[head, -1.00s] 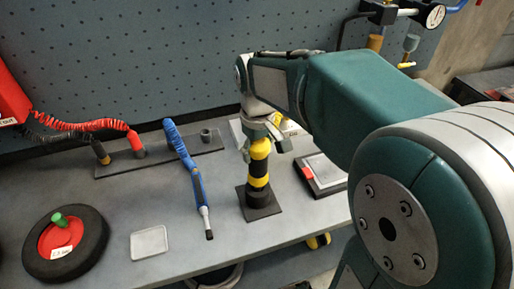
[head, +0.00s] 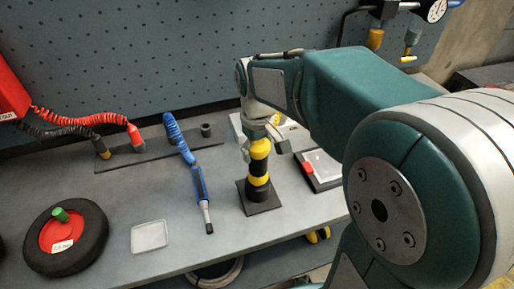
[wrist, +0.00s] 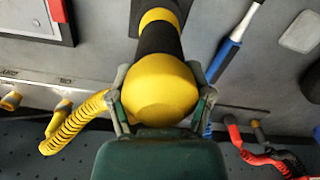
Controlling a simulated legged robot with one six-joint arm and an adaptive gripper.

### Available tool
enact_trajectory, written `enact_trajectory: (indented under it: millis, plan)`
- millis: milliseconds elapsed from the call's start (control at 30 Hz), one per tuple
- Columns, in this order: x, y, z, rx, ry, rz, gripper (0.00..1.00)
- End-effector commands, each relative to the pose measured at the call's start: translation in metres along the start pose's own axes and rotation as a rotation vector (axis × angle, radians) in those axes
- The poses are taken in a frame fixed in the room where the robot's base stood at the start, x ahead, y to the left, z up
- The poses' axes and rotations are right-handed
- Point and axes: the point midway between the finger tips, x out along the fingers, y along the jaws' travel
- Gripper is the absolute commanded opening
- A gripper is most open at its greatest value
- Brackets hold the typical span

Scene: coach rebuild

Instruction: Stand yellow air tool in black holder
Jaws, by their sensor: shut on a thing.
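The yellow and black air tool (head: 258,165) stands upright in the head view, its lower end at the black holder. The black holder (head: 266,206) has a square base plate flat on the bench. My gripper (head: 264,136) is above it, shut on the tool's yellow upper end. In the wrist view the gripper (wrist: 160,105) has a finger on each side of the round yellow end (wrist: 158,88). The black shaft runs away from the camera toward the holder. The tool's tip is hidden, so I cannot see how deep it sits.
A blue tool (head: 200,188) lies left of the holder. A clear square dish (head: 149,237) and a black wheel with red centre (head: 66,268) are further left. A framed panel (head: 322,168) lies to the right. Coiled hoses and a dark rack (head: 120,162) are at the back.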

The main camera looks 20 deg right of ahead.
Motion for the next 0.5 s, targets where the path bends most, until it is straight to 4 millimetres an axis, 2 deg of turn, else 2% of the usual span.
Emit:
enact_trajectory:
  millis: [300,333,400,500]
  plan:
    - [0.0012,0.0001,-0.0004,0.0,0.002,0.001,0.04]
    - [0.0012,0.0001,-0.0004,0.0,0.002,0.001,0.74]
    - [0.0012,0.0001,-0.0003,0.0,0.002,0.001,1.0]
    - [0.0014,0.0001,-0.0002,0.0,0.002,0.0,1.0]
